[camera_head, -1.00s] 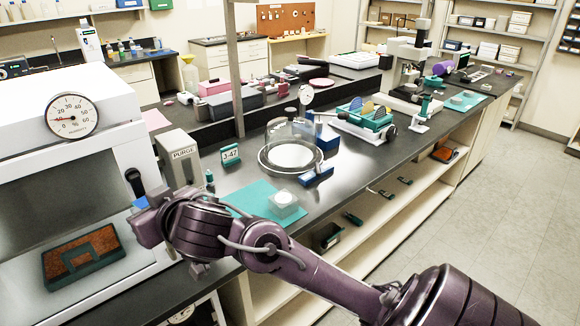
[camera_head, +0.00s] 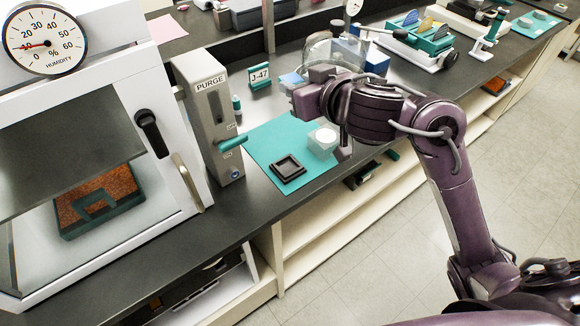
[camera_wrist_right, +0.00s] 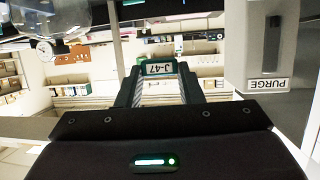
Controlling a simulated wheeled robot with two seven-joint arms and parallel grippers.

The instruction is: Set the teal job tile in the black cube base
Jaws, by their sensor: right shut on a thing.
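The black cube base (camera_head: 288,168) is a square frame with a recess, lying flat near the front of the mat. My left gripper is not in view.
A clear cube with a white disc (camera_head: 323,140) stands on the teal mat (camera_head: 262,142), beside the base. A grey PURGE box (camera_head: 208,125) stands left of the tile. A glass dome (camera_head: 330,52) is behind my right arm. The chamber (camera_head: 90,120) fills the left.

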